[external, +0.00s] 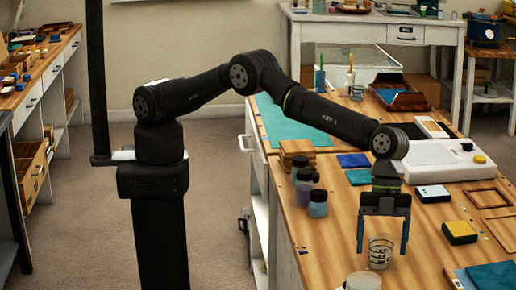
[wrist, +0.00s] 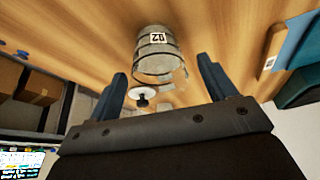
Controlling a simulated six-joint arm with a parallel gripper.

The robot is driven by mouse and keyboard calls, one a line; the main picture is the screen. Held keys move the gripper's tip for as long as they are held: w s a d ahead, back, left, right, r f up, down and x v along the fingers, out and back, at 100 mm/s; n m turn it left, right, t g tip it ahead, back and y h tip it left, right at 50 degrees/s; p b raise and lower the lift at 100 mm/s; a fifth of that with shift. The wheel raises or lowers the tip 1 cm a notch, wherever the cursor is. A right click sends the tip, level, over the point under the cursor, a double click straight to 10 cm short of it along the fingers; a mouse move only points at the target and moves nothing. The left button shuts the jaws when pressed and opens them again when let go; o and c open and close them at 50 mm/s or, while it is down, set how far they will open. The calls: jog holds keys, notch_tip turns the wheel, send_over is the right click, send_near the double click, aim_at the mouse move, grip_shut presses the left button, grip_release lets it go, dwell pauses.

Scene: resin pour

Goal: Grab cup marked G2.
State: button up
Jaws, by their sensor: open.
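A clear cup with dark bands (external: 381,254) stands on the wooden bench in the external view. In the wrist view the cup (wrist: 155,60) shows a small white label whose marking looks like G2, though it is small and turned. My gripper (external: 382,248) points down over the cup with its two blue fingers spread. One finger is on each side of the cup, with visible gaps. In the wrist view the gripper's fingers (wrist: 162,72) are apart and the cup lies ahead, between them and beyond the tips. Nothing is held.
Another pale cup (external: 362,282) stands close by at the bottom edge. Bottles (external: 317,204) stand to the left on the bench. A yellow-topped block (external: 459,231) and a teal item (external: 494,275) lie to the right. Bare wood surrounds the banded cup's left side.

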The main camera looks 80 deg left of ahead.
jog(key=c, duration=1.1)
jog(key=shift+o, duration=0.2)
jog(key=shift+r, duration=0.1)
